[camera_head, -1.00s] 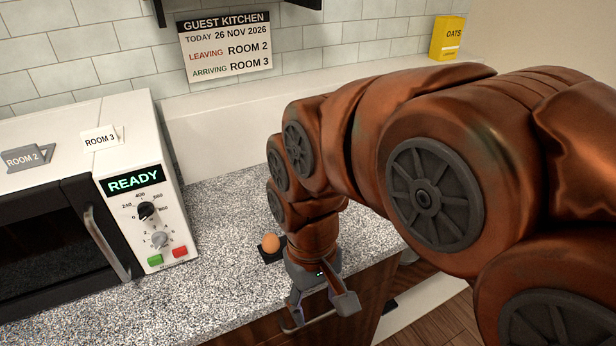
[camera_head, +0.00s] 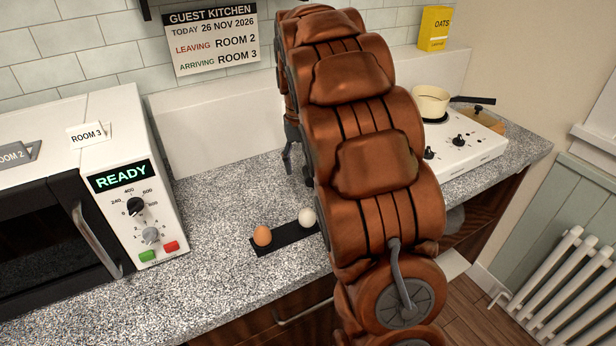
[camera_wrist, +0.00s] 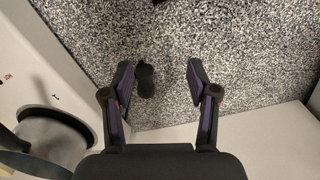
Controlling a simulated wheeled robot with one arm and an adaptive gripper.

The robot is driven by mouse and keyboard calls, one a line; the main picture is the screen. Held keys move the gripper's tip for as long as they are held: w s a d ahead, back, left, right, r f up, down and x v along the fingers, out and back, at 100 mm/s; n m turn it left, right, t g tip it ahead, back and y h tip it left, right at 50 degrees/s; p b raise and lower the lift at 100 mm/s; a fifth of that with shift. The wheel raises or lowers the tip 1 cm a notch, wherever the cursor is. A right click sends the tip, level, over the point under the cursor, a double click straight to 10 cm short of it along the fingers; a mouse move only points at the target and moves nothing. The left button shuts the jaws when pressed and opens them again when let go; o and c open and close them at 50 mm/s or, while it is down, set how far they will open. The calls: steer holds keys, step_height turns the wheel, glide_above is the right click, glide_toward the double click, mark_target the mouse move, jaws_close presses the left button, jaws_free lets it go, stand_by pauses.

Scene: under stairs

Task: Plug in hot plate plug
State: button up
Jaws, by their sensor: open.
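The hot plate (camera_head: 468,150) is white with black knobs and stands on the counter at the right, a cream pan (camera_head: 430,101) on it. In the wrist view, part of the white hot plate (camera_wrist: 25,55) shows at the left. A small black object (camera_wrist: 146,82), which looks like the plug, is on the speckled counter beside the left finger; I cannot tell whether they touch. My gripper (camera_wrist: 160,72) is open and empty, pointing down over the counter. In the head view it (camera_head: 294,160) is partly hidden behind my arm. No socket is clearly visible.
A brown egg (camera_head: 262,236) and a white egg (camera_head: 307,217) sit in a black holder (camera_head: 285,240). The oven (camera_head: 120,190) stands at the left, showing READY. The back ledge (camera_head: 215,130) borders the counter. A radiator (camera_head: 570,285) is at the lower right.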

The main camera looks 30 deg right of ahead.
steer(key=shift+m, duration=0.3)
steer(key=w+d+f, duration=0.1)
steer(key=w+d, duration=0.3)
steer(key=w+d+f, duration=0.1)
steer(key=w+d, duration=0.1)
steer(key=shift+d+f, duration=0.2)
steer(key=shift+f, duration=0.1)
steer(key=shift+w+f+p, duration=0.15)
steer(key=shift+f+p, duration=1.4)
steer(key=shift+f, duration=2.3)
jaws_close()
